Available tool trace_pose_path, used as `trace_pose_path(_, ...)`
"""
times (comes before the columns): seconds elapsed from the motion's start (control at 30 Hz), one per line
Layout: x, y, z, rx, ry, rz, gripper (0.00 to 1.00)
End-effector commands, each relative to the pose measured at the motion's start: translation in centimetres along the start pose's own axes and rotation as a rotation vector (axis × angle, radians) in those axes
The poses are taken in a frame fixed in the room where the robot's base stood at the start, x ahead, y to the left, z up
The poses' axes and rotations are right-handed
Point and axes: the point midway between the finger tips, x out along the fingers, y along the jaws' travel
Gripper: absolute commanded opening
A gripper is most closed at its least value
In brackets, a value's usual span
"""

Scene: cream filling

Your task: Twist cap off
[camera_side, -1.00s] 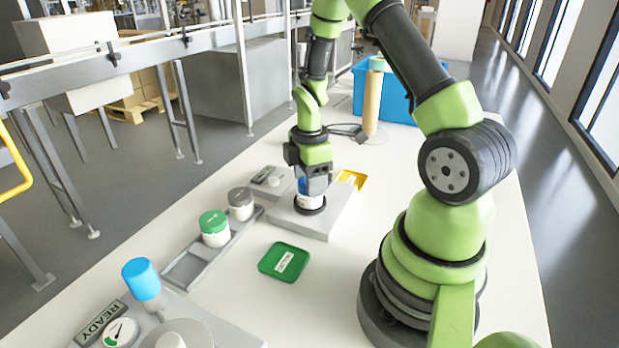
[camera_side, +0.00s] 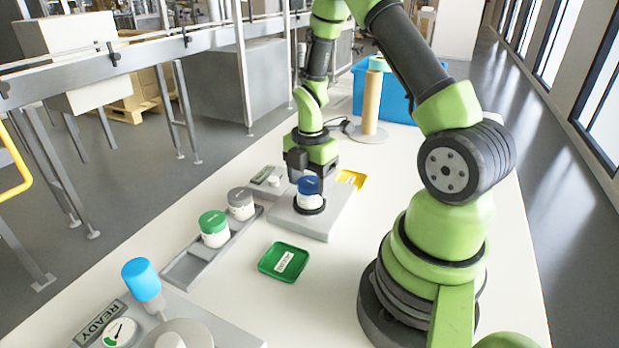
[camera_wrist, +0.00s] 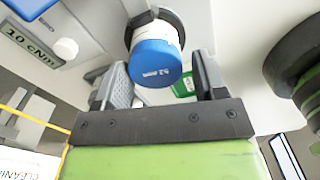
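A white jar (camera_side: 309,203) with a blue cap (camera_side: 308,185) stands upright in a black ring on a grey fixture (camera_side: 337,215). The cap is on the jar. In the wrist view, the blue cap (camera_wrist: 153,62), marked "52 mm", shows over the white jar (camera_wrist: 162,28), whose base is in the black ring. My gripper (camera_side: 314,172) is just above and behind the cap in the side view. In the wrist view its two fingers stand wide apart, with the cap showing beyond and between them. The gripper is open and empty.
A rack (camera_side: 187,268) holds a green-lidded jar (camera_side: 214,230) and a grey-lidded jar (camera_side: 241,205). A green tray (camera_side: 270,268) lies in front. A brown post (camera_side: 370,105) and blue bin (camera_side: 398,103) are at the back.

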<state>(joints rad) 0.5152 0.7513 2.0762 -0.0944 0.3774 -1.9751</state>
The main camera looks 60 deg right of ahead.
Motion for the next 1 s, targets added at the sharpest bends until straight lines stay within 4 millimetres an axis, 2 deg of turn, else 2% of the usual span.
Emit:
trace_pose_path(0.33,-0.08,0.21,0.07,0.023,-0.003,0.008,0.74)
trace_pose_path(0.6,-0.10,0.35,0.00,0.399,-0.002,0.011,0.74)
trace_pose_path(0.7,-0.11,0.38,-0.01,0.482,-0.001,0.011,0.74)
trace_pose_path(1.0,-0.11,0.40,-0.01,0.504,-0.001,0.012,0.74)
